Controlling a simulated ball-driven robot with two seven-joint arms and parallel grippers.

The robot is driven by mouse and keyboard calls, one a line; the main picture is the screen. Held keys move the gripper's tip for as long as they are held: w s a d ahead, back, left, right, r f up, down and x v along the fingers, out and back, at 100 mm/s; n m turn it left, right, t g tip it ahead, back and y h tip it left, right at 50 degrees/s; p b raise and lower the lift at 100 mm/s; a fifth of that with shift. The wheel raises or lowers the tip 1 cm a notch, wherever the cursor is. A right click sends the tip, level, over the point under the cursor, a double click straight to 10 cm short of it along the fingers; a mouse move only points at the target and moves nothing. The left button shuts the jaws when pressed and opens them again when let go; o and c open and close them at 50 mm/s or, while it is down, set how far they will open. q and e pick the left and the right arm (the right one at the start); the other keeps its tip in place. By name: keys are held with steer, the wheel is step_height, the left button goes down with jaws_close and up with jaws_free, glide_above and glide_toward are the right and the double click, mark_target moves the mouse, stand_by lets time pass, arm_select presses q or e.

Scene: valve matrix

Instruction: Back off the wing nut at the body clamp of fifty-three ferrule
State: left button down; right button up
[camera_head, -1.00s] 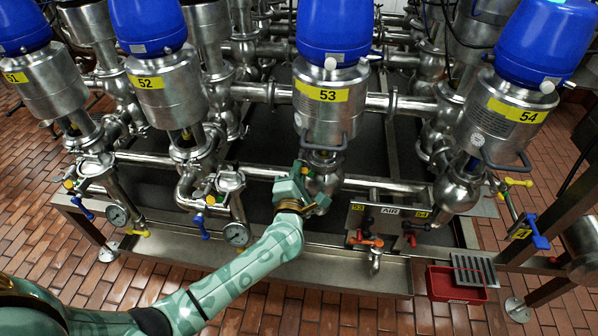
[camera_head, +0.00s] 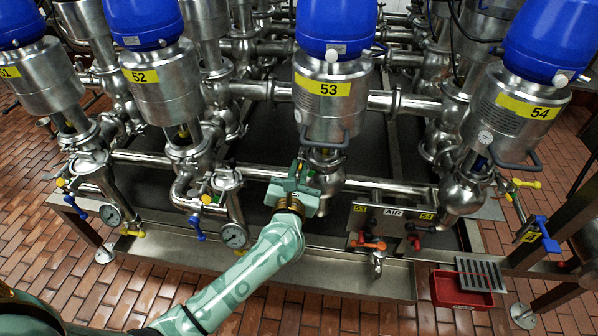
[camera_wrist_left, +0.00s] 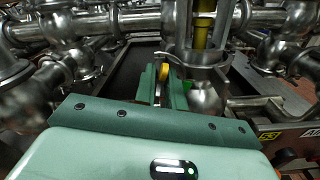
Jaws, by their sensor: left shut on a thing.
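Valve 53 (camera_head: 330,120) stands in the front row in the head view, a steel cylinder with a blue cap and a yellow 53 label. My left gripper (camera_head: 304,170) is at its lower body, just left of the stem below the cylinder. In the left wrist view, the two green fingers (camera_wrist_left: 163,78) are shut on a small yellow piece, which I take for the wing nut (camera_wrist_left: 164,72). It sits beside the steel body clamp (camera_wrist_left: 196,61). The fingers hide most of the nut, so its thread and turn do not show. My right gripper is not in view.
Valve 52 (camera_head: 162,85) stands to the left and valve 54 (camera_head: 512,115) to the right. A gauge (camera_head: 234,235) is left of my forearm. The AIR panel (camera_head: 385,222) with orange and red handles is close on the right. A red bin (camera_head: 455,290) sits lower right.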

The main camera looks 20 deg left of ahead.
arm_select(q)
steer(key=shift+f+n, duration=0.15)
steer(key=shift+n, duration=0.65)
steer(key=c, duration=1.6)
jaws_free()
